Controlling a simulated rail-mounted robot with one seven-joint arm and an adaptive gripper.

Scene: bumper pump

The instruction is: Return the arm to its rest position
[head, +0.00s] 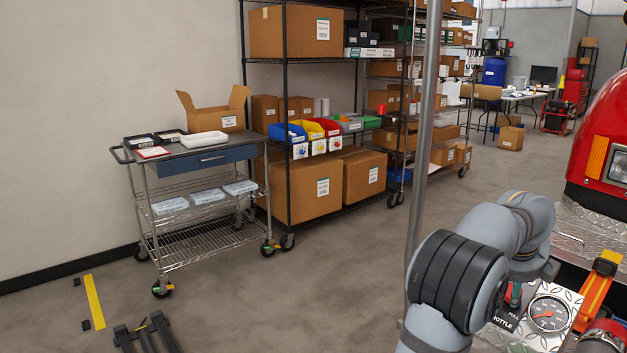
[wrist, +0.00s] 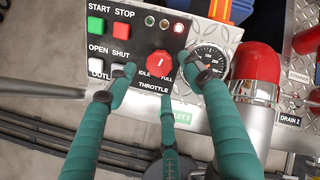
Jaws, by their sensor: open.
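My gripper (wrist: 167,74) shows in the wrist view as teal fingers with dark tips, spread apart and holding nothing. The fingertips lie over the lower part of a black control panel (wrist: 140,45), on either side of a red throttle knob (wrist: 160,64) in the picture. I cannot tell whether they touch the panel. In the head view my grey arm is bent at the lower right, over the bumper of a red vehicle (head: 604,150). It hides most of the gripper and panel there.
The panel has a green START button (wrist: 96,27) and a red STOP button (wrist: 122,32). A gauge (wrist: 208,60) and a red cap (wrist: 258,62) sit to its right. A cart (head: 200,215) stands farther left, with open floor between.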

